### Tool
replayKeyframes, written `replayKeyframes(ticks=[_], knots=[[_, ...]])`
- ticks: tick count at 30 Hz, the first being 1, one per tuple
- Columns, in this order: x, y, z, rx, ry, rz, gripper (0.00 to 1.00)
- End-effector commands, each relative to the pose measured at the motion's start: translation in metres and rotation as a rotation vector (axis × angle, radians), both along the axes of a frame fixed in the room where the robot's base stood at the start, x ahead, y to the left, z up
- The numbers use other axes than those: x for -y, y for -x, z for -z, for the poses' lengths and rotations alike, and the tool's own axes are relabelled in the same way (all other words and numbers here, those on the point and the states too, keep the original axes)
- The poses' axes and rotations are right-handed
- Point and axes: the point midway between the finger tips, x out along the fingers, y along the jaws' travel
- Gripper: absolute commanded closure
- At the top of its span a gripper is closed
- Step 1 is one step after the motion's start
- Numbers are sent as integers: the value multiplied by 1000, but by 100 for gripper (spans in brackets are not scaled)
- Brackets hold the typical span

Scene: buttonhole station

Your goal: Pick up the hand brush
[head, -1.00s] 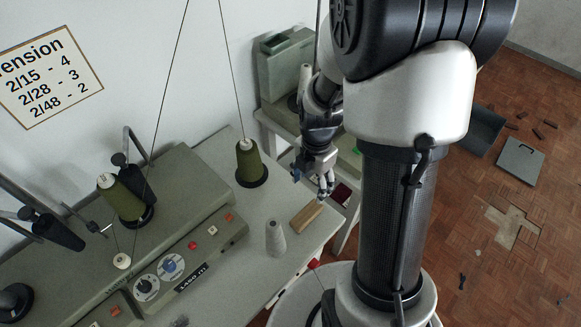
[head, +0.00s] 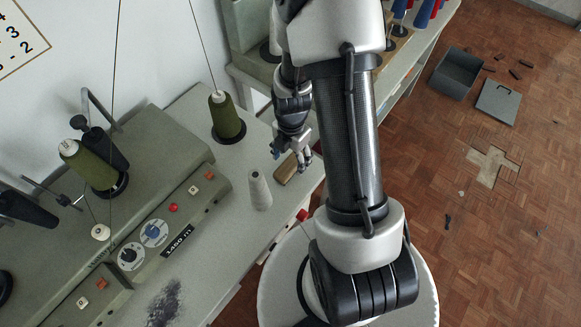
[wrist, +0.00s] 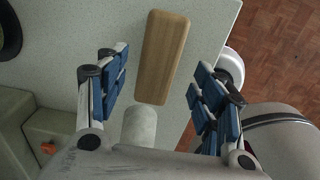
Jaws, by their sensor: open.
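The hand brush shows as a long wooden block (head: 286,169) lying on the grey table near its right edge, beyond a pale cone of thread (head: 259,190). Any bristles are hidden beneath it. In the wrist view the wooden top of the brush (wrist: 162,57) lies ahead, between the lines of my two blue-padded fingers. My gripper (head: 291,156) is open and empty, just above and beside the brush in the head view. It also shows in the wrist view (wrist: 160,88). I cannot tell its exact height over the brush.
The pale cone (wrist: 139,127) stands close to the brush, at the bottom between my fingers in the wrist view. A green thread cone (head: 227,118) stands to the left. The grey winding machine (head: 150,185) fills the table's left. The table edge lies just right of the brush.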

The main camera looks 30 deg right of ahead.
Motion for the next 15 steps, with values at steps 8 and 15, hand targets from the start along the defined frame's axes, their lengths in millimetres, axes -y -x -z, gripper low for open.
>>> replayKeyframes(ticks=[8,15], knots=[[-1,-2,39,0,-1,0,38],[-1,-2,37,1,0,0,41]])
